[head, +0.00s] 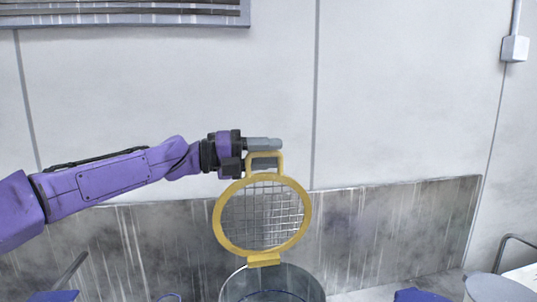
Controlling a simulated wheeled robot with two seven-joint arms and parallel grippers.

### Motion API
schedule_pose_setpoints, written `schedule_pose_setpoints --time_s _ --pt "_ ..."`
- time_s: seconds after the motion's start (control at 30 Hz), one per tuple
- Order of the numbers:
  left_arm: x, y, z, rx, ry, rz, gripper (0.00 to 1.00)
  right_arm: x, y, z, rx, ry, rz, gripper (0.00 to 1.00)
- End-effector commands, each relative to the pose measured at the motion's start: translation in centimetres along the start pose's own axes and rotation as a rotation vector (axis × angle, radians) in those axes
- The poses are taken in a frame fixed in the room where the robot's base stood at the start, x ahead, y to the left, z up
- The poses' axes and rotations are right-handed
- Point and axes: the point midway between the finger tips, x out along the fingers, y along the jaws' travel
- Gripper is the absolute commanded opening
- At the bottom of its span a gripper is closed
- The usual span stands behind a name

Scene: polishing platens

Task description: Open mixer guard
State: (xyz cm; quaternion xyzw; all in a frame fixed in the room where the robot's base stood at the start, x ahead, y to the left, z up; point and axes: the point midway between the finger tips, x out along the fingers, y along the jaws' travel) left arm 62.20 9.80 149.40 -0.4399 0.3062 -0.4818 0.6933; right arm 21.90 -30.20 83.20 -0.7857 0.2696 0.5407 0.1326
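The mixer guard (219,219) is a round yellow ring with a wire mesh and a yellow loop handle at its top. It stands raised and nearly upright above the grey metal mixer bowl (312,284), joined at the bowl's rear rim by a yellow bracket. My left gripper (265,143) reaches in from the left, its grey fingers lying level at the top of the handle. My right gripper is out of view.
A stained metal splash panel (390,230) runs along the wall behind the bowl. A grey-framed panel (130,18) hangs at upper left, and a small wall box (514,48) at upper right. A round grey surface (498,289) and a metal rail (519,240) are at lower right.

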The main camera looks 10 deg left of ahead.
Motion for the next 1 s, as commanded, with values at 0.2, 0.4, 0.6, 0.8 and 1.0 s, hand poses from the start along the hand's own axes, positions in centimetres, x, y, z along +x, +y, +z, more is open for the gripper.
schedule_pose_setpoints --time_s 0.2,0.4,0.6,0.8,1.0 --pt "-0.6 -0.1 0.0 0.002 -0.001 0.000 0.40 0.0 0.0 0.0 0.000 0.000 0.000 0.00" --pt "-5.0 -0.1 0.1 0.003 -0.002 0.001 0.40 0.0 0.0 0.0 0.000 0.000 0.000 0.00" --pt "-8.8 0.1 0.0 0.000 0.004 0.005 0.40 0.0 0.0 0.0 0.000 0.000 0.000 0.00" --pt "-10.3 0.0 0.1 0.002 0.001 0.001 0.40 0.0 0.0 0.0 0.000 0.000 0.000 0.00" --pt "-10.5 0.0 0.1 0.002 0.001 0.000 0.40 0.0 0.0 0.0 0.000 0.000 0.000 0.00"
